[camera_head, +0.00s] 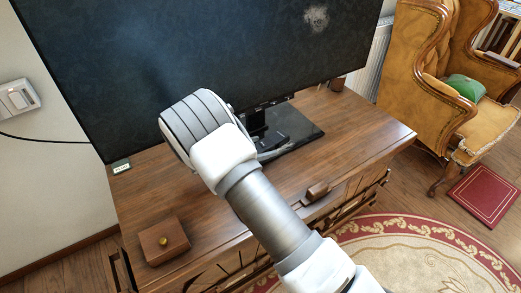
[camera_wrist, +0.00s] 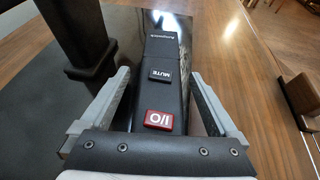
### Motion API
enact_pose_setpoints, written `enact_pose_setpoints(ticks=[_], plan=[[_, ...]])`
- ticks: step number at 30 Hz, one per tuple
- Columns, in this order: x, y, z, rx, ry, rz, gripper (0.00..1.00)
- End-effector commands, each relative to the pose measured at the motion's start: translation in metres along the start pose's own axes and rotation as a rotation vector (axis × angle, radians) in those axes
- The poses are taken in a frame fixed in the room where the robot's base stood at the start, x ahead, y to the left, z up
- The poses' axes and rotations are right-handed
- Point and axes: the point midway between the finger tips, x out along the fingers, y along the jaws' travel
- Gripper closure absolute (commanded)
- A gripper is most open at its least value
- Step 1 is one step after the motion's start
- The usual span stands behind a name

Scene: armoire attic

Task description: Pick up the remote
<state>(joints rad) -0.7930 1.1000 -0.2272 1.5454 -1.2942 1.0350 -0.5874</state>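My gripper (camera_wrist: 160,80) is open, with one finger to the left and one to the right of the remote. Gaps show between the fingers and its sides. In the head view my wrist hides most of this spot, and I cannot clearly make out the remote there.
The stand's post (camera_wrist: 80,35) rises close to my left finger. The large television (camera_head: 200,50) stands behind my arm on the wooden cabinet (camera_head: 350,130). A wooden box (camera_head: 163,240) sits at front left, and a small brown object (camera_head: 316,191) near the front edge. An armchair (camera_head: 420,80) is at right.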

Motion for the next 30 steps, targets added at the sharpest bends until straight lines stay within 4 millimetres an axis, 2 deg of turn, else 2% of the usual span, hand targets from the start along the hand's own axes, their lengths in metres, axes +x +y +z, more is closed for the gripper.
enact_pose_setpoints(ticks=[1, 2, 15, 25, 30], plan=[[0.000, 0.000, 0.000, 0.000, 0.000, 0.000, 0.15], [0.000, 0.000, 0.000, 0.000, 0.000, 0.000, 0.20], [0.000, 0.000, 0.000, 0.000, 0.000, 0.000, 1.00], [-0.002, 0.000, 0.003, 0.001, -0.001, 0.000, 1.00], [-0.007, 0.000, 0.016, 0.002, -0.001, 0.000, 1.00]])
